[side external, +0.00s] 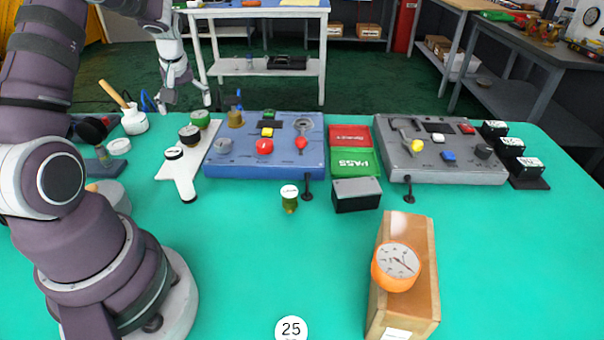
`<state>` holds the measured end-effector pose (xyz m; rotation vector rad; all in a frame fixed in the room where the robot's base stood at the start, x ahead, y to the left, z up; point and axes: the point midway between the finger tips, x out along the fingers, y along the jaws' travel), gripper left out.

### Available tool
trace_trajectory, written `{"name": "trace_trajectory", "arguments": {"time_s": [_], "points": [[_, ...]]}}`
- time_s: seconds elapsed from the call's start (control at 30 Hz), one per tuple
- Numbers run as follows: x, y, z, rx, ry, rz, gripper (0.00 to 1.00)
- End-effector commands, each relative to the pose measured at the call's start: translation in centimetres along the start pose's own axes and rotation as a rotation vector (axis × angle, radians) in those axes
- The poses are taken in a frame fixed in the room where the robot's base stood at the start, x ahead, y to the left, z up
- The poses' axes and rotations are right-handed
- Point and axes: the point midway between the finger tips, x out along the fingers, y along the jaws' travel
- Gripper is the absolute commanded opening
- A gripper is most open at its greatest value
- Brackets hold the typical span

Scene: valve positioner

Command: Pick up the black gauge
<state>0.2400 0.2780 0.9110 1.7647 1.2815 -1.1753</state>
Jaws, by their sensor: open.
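A black gauge (189,135) with a pale top sits on a white branched stand (184,178) left of the blue panel. A green-topped piece (200,118) is just behind it, and a smaller dark piece with a white face (174,153) is in front of it. My gripper (187,101) is open and empty, pointing down. In the picture it appears above and behind the white stand, apart from the gauge. Its exact height cannot be told.
A blue control panel (226,163) and a grey one (455,170) stand on the green table. An orange gauge (396,266) rests on a wooden block (422,268) at front right. A black box (357,197) is near the middle. The front centre is mostly clear.

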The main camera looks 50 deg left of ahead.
Motion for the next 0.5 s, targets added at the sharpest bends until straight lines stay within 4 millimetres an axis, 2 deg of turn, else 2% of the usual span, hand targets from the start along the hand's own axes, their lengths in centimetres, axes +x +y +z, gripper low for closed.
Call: {"name": "trace_trajectory", "arguments": {"time_s": [0.1,0.27,0.5], "points": [[2.5,-0.1,0.1,-0.001,-0.005,-0.002,0.84],[4.6,-0.1,0.1,0.001,-0.004,-0.001,0.84],[8.8,-0.8,0.1,0.003,-0.004,0.001,0.84]]}}
